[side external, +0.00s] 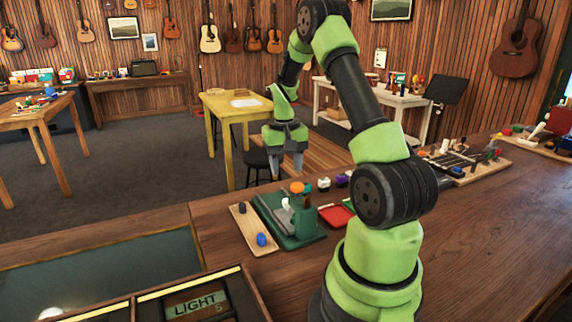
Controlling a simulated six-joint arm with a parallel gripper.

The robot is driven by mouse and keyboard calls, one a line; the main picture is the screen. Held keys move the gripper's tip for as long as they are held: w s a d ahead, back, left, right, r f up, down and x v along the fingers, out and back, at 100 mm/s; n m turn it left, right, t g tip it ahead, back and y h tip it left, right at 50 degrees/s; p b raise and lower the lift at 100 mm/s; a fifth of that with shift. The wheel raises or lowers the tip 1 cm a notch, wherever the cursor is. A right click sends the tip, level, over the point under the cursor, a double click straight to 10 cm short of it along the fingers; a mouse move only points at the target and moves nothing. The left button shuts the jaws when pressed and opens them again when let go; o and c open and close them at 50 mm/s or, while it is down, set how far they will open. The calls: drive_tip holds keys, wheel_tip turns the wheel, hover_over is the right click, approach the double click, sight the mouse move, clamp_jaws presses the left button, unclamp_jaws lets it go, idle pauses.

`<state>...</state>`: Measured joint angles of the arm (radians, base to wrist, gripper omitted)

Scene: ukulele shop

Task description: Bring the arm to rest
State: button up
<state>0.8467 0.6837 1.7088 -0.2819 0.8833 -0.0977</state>
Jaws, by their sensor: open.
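My gripper (288,168) hangs from my green and black arm, pointing down. Its two grey fingers are apart and I see nothing between them. It is above the far edge of the wooden workbench (480,225), in the picture just over a dark green stand (297,240) with small items on it. The gripper appears clear of these items. My arm covers part of the bench behind it.
A wooden board (237,222) carries a blue piece (261,239). A red tray (336,214) lies right of the green stand. Small coloured pieces sit behind it. A tray of tools (465,165) is farther right. The front right bench is bare.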

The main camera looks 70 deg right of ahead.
idle(0.4)
drive_tip(key=w+a+r+n+t, duration=0.3)
drive_tip(key=a+r, duration=1)
drive_tip(key=a, duration=0.1)
drive_tip(key=s+a+r+n+t+y, duration=0.1)
drive_tip(key=s+a+r+n+t, duration=0.1)
drive_tip(key=s+a, duration=0.3)
drive_tip(key=s+a+r+n+t+y, duration=0.1)
drive_tip(key=s+a+r+t, duration=0.1)
drive_tip(key=s+a, duration=0.3)
drive_tip(key=a, duration=0.4)
drive_tip(key=shift+s+a+r+n+t, duration=0.2)
drive_tip(key=shift+s+n+t, duration=0.1)
drive_tip(key=shift+n, duration=0.1)
